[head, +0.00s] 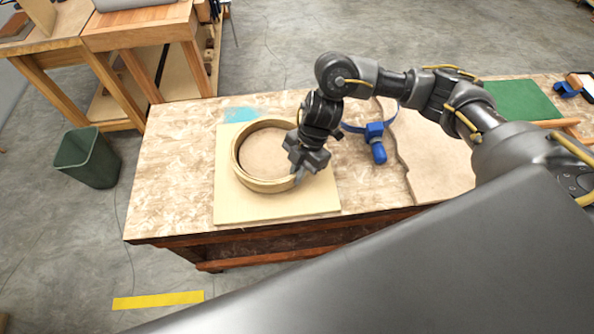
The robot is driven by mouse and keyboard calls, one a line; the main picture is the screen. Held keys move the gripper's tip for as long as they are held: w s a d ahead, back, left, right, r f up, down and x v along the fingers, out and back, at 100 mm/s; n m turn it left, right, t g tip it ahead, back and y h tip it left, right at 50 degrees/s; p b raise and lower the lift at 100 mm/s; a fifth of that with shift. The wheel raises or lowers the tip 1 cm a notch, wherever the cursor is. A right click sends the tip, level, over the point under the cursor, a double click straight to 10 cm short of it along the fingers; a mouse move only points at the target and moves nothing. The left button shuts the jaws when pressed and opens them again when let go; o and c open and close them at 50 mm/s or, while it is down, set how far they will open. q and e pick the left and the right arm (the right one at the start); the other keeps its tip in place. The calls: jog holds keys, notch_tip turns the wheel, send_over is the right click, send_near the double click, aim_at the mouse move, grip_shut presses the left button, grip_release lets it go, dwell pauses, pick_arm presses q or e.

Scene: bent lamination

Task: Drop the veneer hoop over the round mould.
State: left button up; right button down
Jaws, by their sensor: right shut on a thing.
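The veneer hoop (237,163) is a pale wooden ring over the square light-wood board (235,207) on the workbench. A round tan surface, which looks like the top of the mould (268,153), shows inside the ring. The hoop surrounds it in this view; I cannot tell whether the hoop is seated or held a little above. My right gripper (298,178) points down at the hoop's right side and is shut on its rim. The gripper hides that part of the rim. My left gripper is not in view.
A blue strap clamp (376,143) lies right of the board, beside a tan irregular sheet (430,160). A green mat (524,101) is at the far right. The bench's left end (170,170) is clear. A green bin (87,160) stands on the floor.

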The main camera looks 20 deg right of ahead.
jog(key=c, duration=1.5)
grip_release()
jog(key=shift+w, duration=0.1)
jog(key=shift+w+a, duration=0.1)
jog(key=b+v, duration=0.1)
jog(key=v, duration=0.9)
jog(key=shift+d+r, duration=0.3)
jog(key=shift+r, duration=0.05)
